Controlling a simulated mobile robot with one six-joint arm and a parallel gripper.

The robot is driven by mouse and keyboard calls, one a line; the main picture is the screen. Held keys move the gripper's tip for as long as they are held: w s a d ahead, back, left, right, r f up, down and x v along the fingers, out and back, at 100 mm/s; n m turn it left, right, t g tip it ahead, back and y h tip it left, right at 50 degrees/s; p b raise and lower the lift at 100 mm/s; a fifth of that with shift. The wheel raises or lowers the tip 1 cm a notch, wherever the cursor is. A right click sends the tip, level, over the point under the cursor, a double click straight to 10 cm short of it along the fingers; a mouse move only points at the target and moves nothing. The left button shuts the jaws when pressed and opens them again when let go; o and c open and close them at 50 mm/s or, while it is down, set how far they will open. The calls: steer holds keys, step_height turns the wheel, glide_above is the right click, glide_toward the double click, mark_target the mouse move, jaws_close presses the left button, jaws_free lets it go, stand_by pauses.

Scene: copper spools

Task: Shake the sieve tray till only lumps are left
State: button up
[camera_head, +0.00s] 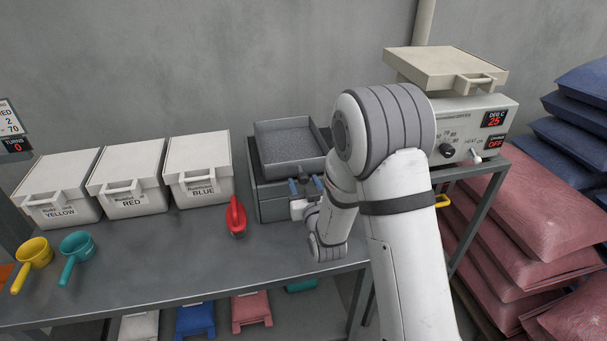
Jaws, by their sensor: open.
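The sieve tray (262,160) is a grey square tray with a raised rim, seated on top of a dark grey box-like base (275,208) on the bench. A layer of fine grey grains covers the tray floor; I cannot make out separate lumps in it. My gripper (306,186) is open, with its blue-tipped fingers at the front side of the tray. Whether a tray handle lies between the fingers is too small to tell. My arm hides the right side of the base.
White lidded bins labelled yellow (62,186), red (130,180) and blue (197,166) stand left. A red tool (236,216), yellow scoop (34,252) and teal scoop (77,246) lie on the bench (170,255). A heater-like unit (475,122) stands right; the front middle bench is clear.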

steer(key=shift+x, duration=1.2)
steer(key=shift+d, duration=0.15)
jaws_close()
